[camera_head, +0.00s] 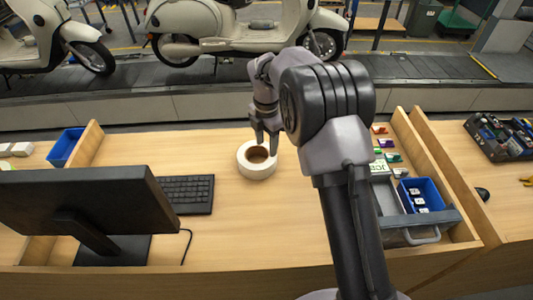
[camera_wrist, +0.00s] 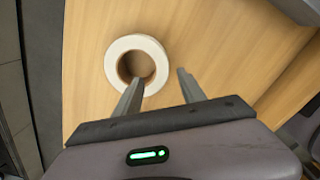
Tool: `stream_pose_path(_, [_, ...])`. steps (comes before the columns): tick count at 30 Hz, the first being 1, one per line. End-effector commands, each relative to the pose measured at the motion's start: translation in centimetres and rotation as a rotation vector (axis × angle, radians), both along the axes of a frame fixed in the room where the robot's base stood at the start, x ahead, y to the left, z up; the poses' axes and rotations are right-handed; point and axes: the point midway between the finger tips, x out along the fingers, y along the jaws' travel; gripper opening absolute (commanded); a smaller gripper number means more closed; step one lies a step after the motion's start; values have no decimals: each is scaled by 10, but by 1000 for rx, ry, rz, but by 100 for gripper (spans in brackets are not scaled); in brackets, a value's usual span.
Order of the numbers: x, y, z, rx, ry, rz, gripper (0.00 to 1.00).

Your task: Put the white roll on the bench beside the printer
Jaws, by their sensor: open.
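The white roll (camera_head: 256,172) lies flat on the wooden bench (camera_head: 275,225), right of the keyboard, its round hole facing up. In the wrist view the white roll (camera_wrist: 113,68) shows whole except where one finger covers a bit of its rim. My gripper (camera_head: 266,138) is open and empty, pointing down just above and behind the roll. In the wrist view my gripper (camera_wrist: 158,82) has one finger over the roll's edge and the other over bare wood. I see no contact. I cannot make out a printer for certain.
A black monitor (camera_head: 85,205) and keyboard (camera_head: 187,193) stand on the left. Wooden dividers edge the bench. The conveyor (camera_head: 180,92) carries scooters behind.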

Motion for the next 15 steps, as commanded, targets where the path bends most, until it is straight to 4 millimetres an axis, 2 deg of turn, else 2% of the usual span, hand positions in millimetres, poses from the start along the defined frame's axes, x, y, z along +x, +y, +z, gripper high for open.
stream_pose_path(3, [-1, -1, 16, 2, -4, -16, 48])
stream_pose_path(5, [-6, -4, 35, 12, -20, -92, 48])
stream_pose_path(8, [-35, -17, 96, 61, -74, -404, 48])
stream_pose_path(9, [-55, -24, 125, 93, -97, -581, 48])
stream_pose_path(11, [-93, -35, 164, 157, -126, -869, 48])
stream_pose_path(12, [-121, -42, 185, 208, -138, -1066, 48])
stream_pose_path(14, [-166, -51, 209, 295, -146, -1366, 48])
stream_pose_path(15, [-197, -55, 218, 358, -141, -1562, 48])
